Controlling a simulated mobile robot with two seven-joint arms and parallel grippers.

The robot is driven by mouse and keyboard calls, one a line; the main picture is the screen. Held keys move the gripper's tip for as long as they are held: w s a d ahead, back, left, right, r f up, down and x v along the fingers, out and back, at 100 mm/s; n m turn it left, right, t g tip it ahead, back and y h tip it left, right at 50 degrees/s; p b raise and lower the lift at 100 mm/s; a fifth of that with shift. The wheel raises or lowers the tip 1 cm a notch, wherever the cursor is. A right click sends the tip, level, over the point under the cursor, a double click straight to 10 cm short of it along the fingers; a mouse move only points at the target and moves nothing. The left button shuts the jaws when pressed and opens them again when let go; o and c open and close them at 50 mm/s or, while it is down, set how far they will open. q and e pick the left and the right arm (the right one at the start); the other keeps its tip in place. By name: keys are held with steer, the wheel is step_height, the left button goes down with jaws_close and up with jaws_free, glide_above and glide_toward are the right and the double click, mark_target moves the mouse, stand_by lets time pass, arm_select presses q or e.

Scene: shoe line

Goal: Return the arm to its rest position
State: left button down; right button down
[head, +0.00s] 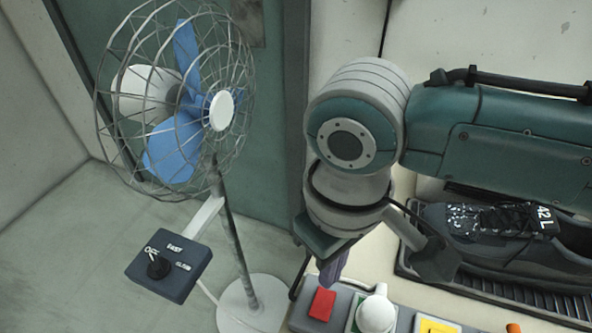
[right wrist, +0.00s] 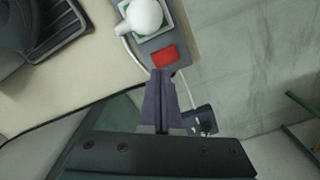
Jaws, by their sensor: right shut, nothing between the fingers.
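My right arm reaches in from the right in the head view, a teal and grey arm bent down at the wrist. My right gripper (head: 330,272) hangs at its end, just behind and above the red button (head: 322,304). In the right wrist view its purple-grey fingers (right wrist: 160,78) lie together, shut with nothing between them. Their tips show close to the red button (right wrist: 163,56) there; I cannot tell whether they touch the panel. My left gripper is in neither view.
A control panel (head: 343,296) carries a white knob (head: 376,312) and a yellow patch (head: 437,327). A dark shoe (head: 490,240) sits in a ribbed tray (head: 500,296) under my arm. A caged blue fan (head: 180,110) with a switch box (head: 168,266) stands left; floor between is open.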

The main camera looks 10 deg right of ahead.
steer(key=shift+r+p, duration=0.55)
steer(key=shift+r, duration=0.25)
steer(key=s+a+r+t+y, duration=0.1)
steer(key=s+a+r+y, duration=0.2)
steer(key=s+a, duration=0.3)
steer(key=s+d+r+m+t+h, duration=0.1)
steer(key=s+d+r+m+h, duration=0.15)
steer(key=d, duration=0.55)
steer(key=s+d+r+m+t+h, duration=0.15)
steer(key=s+d, duration=0.25)
steer(key=d, duration=0.4)
step_height(320, 180, up, 37)
steer(key=y+p, duration=0.1)
steer(key=p, duration=3.6)
steer(key=shift+w+a+r+n, duration=0.15)
steer(key=shift+a+n, duration=0.2)
steer(key=shift+n, duration=0.05)
